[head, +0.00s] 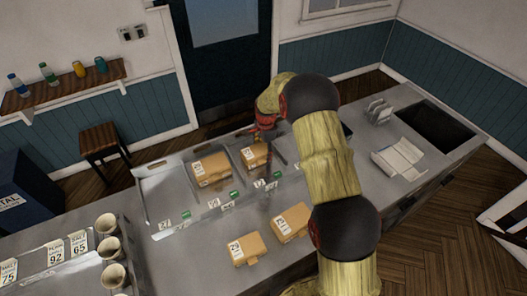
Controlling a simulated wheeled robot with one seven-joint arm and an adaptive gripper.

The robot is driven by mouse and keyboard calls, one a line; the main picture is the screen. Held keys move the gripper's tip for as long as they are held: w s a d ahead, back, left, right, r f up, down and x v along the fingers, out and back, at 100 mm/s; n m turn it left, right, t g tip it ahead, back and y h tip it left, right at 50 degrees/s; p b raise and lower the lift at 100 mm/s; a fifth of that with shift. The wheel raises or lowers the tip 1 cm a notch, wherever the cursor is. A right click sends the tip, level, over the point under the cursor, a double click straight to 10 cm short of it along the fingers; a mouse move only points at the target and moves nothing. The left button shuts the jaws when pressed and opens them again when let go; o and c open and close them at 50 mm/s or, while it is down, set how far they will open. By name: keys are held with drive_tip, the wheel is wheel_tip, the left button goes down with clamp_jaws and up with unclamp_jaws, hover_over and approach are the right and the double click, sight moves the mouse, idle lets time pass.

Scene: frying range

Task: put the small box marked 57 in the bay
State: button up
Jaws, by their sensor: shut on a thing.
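A small brown cardboard box (256,156) with a white label is directly below my gripper (261,139), in or just over a bay of the grey metal divided rack (156,201). The label is too small to read surely, so I cannot confirm 57. My gripper is shut on this box; its fingertips are dark and partly hidden. I cannot tell whether the box touches the bay floor. A larger brown box (212,170) sits in the bay to its left.
Two more labelled brown boxes, a left one (245,249) and a right one (291,222), lie on the counter in front of the rack. Several cups (109,249) stand at the left. White papers (398,157) and a dark sink-like opening (436,124) are at the right.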

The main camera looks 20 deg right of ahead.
drive_tip(key=o, duration=1.3)
drive_tip(key=shift+c, duration=0.2)
drive_tip(key=r, duration=0.8)
drive_tip(key=s+r, duration=0.1)
drive_tip(key=r, duration=0.3)
drive_tip(key=shift+d+b, duration=0.1)
drive_tip(key=shift+b, duration=0.3)
drive_tip(key=s+a+r+n+t, duration=0.25)
drive_tip(key=s+r+n, duration=0.55)
drive_tip(key=s+r, duration=1.15)
drive_tip(key=s+a+r+n+t, duration=0.1)
drive_tip(key=s+n, duration=0.6)
drive_tip(key=s, duration=1.5)
drive_tip(key=shift+a+r+n+t, duration=0.3)
drive_tip(key=shift+r+n+t, duration=0.1)
drive_tip(key=shift+r+t, duration=0.2)
